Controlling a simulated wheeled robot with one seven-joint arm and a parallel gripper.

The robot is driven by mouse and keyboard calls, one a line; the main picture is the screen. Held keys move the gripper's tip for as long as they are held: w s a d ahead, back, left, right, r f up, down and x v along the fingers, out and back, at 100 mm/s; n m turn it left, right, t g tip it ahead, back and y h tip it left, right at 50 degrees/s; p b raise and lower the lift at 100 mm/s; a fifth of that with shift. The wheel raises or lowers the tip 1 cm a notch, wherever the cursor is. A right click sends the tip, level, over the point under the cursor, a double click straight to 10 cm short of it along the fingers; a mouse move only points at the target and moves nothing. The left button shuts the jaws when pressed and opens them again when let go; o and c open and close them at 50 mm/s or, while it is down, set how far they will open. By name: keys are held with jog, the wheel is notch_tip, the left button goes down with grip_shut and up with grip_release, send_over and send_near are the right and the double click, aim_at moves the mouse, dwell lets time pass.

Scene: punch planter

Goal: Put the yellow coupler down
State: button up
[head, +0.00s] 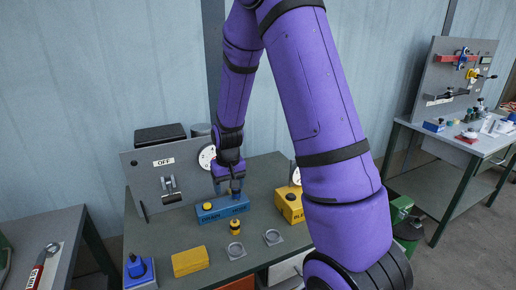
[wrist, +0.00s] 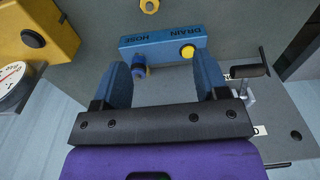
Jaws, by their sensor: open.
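The yellow coupler (head: 235,227), a small yellow piece with a dark band, stands upright on the grey bench in front of the blue DRAIN HOSE block (head: 222,208). In the wrist view a yellow ring-like piece (wrist: 149,5), apparently this coupler, shows at the top edge, beyond the block (wrist: 160,42). My gripper (wrist: 163,78) is open, with blue finger pads and nothing held. In the head view my gripper (head: 236,188) is just behind and above the block, apart from the coupler. A blue coupler-like piece (wrist: 140,69) shows between the fingers, nearer the left one; contact is unclear.
A yellow block (head: 290,205) and gauge stand right of the blue block. An upright panel with an OFF label (head: 163,162) and lever is behind. Two grey rings (head: 236,250), another yellow block (head: 190,261) and a blue fixture (head: 138,270) are in front.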

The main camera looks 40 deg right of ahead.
jog(key=s+a+r+n+t, duration=0.15)
jog(key=s+r, duration=0.25)
jog(key=r, duration=0.6)
jog(key=s+a+r+t, duration=0.1)
jog(key=s+a+r, duration=0.3)
jog(key=r, duration=0.5)
jog(key=s+a+r+t, duration=0.1)
jog(key=s+r, duration=0.4)
jog(key=s, duration=0.3)
jog(key=s+a+r+n+t, duration=0.1)
jog(key=s+r, duration=0.3)
jog(key=s, duration=0.4)
jog(key=shift+a+r, duration=0.15)
jog(key=shift+r, duration=0.2)
jog(key=shift+o, duration=0.2)
jog(key=shift+s, duration=0.65)
jog(key=n+g, duration=0.4)
jog(key=g, duration=0.1)
send_over(235, 222)
notch_tip(235, 222, down, 36)
jog(key=f, duration=0.6)
jog(key=shift+s+a+f, duration=0.1)
jog(key=shift+s+a, duration=0.05)
jog(key=shift+s, duration=0.25)
jog(key=shift+w+f, duration=0.15)
jog(key=shift+f, duration=1.2)
jog(key=shift+w+f, duration=0.15)
jog(key=shift+f, duration=1.2)
